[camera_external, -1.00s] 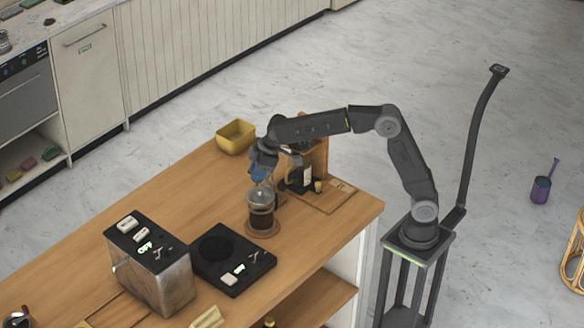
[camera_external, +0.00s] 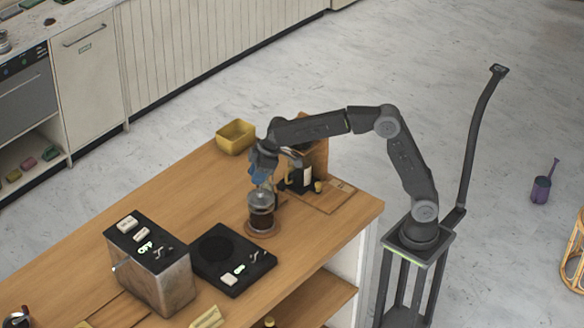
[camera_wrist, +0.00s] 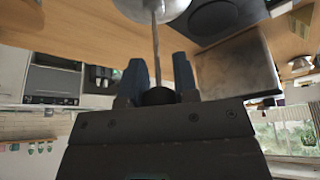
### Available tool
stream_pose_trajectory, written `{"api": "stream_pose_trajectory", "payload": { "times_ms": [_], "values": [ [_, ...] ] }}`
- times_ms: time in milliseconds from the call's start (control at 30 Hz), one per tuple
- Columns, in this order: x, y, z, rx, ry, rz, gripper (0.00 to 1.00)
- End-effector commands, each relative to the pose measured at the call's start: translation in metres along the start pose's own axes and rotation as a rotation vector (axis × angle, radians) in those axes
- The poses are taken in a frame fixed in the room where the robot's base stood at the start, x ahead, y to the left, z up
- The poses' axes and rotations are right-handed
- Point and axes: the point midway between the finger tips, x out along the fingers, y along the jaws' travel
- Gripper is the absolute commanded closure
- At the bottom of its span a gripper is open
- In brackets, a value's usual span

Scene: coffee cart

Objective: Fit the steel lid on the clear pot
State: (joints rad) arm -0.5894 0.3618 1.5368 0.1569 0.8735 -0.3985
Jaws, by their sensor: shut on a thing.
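The clear pot (camera_external: 262,220), with dark liquid in it, stands upright on a round wooden coaster near the counter's right side. The steel lid (camera_external: 260,197) is at the pot's top; I cannot tell whether it is fully seated. In the wrist view the domed lid (camera_wrist: 156,6) is cut by the top edge, with a thin rod running from it to a dark round knob (camera_wrist: 158,97). My gripper (camera_external: 262,180) is directly above the pot. Its blue fingers (camera_wrist: 157,70) are shut on the knob. The pot is hidden in the wrist view.
A black scale-like plate (camera_external: 232,258) and a steel box with a black top (camera_external: 150,265) stand to the left. A yellow bin (camera_external: 236,137) is behind. A bottle (camera_external: 303,178) and wooden stand are close on the right. The counter (camera_external: 180,195) behind the pot is clear.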

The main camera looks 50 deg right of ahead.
Motion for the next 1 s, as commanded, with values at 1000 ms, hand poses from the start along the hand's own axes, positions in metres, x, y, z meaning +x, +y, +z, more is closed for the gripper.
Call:
{"api": "stream_pose_trajectory", "payload": {
  "times_ms": [1000],
  "values": [
    [-0.027,0.0,0.002,0.0,0.0,0.0,0.62]
  ]
}}
